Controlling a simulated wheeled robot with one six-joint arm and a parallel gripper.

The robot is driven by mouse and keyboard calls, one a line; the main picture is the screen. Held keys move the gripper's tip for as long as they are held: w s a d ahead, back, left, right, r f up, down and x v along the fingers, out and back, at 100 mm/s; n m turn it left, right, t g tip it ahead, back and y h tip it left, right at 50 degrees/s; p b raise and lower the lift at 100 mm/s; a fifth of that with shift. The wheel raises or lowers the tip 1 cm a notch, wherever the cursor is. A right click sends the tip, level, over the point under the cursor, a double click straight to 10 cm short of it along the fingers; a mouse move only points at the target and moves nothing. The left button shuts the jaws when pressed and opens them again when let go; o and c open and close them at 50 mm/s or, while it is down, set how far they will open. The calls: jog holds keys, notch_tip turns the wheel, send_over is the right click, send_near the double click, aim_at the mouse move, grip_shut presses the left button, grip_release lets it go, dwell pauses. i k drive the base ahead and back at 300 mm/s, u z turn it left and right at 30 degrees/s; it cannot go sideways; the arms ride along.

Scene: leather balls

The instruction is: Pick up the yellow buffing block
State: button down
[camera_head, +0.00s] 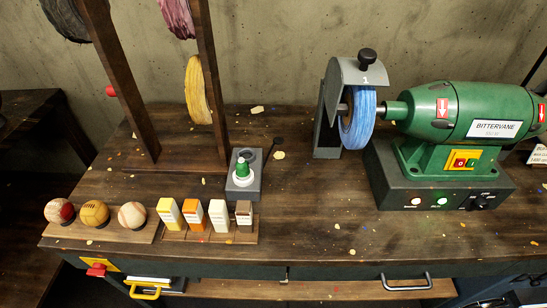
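The yellow buffing block (170,217) stands upright at the left end of a short row of blocks on a wooden board (172,238) near the bench's front edge. It has a white label area on its front. An orange-and-white block (194,217) stands just to its right, followed by a white block (218,217) and a brown block (244,217). My gripper is not in view.
Several balls (95,213) sit left of the blocks. A wooden rack (207,60) rises at the back left. A green buffing machine (455,122) with a blue wheel (357,118) occupies the right; the bench centre is mostly clear.

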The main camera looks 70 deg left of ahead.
aim_at(169, 212)
jog(key=u, duration=1.95)
jog(key=k, duration=0.25)
jog(key=u, duration=0.95)
jog(key=i, duration=0.45)
jog(key=z, duration=0.1)
jog(key=k, duration=0.5)
jog(key=z, duration=0.5)
jog(key=i, duration=0.45)
